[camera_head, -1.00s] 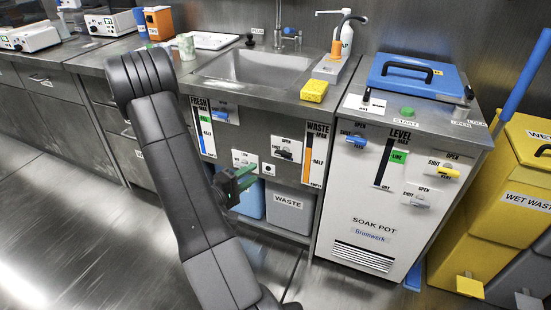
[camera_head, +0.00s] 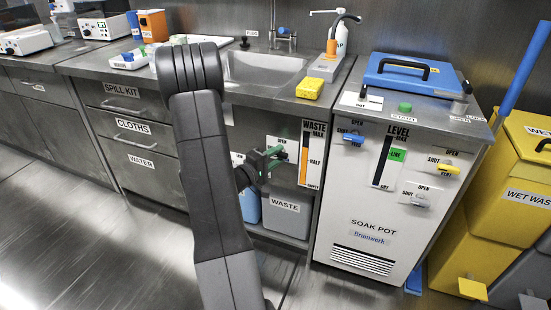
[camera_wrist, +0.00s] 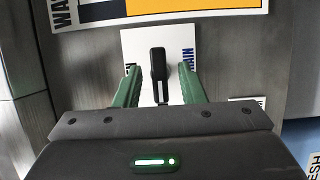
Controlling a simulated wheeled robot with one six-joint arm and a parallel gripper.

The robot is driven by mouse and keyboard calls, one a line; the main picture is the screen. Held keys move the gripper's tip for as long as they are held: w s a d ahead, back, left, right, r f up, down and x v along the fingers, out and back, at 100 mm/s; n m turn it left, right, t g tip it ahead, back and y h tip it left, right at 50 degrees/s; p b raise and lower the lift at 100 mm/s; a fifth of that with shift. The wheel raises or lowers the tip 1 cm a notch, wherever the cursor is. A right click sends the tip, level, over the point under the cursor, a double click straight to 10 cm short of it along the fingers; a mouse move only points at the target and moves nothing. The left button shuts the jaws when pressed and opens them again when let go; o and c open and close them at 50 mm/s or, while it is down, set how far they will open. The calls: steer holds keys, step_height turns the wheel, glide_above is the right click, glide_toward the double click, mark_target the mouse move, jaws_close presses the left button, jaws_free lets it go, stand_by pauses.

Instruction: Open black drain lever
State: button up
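The black drain lever (camera_wrist: 158,64) stands out from a white plate (camera_wrist: 134,47) on the grey panel in the wrist view. Blue lettering ending in "AIN" shows beside it. My gripper (camera_wrist: 158,72) is open, with one green finger on each side of the lever and a visible gap on both sides. Whether the fingertips reach past the lever's end is hard to tell. In the head view my gripper (camera_head: 277,157) is at the panel below the sink, left of the WASTE gauge (camera_head: 311,150). It covers most of the lever there.
A grey WASTE bin (camera_head: 286,217) stands under the panel. The white soak pot (camera_head: 375,215), with a blue handle (camera_head: 353,138) and other handles, is to the right. The counter edge and a yellow sponge (camera_head: 309,88) are above. The floor at left is clear.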

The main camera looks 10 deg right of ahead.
jaws_close()
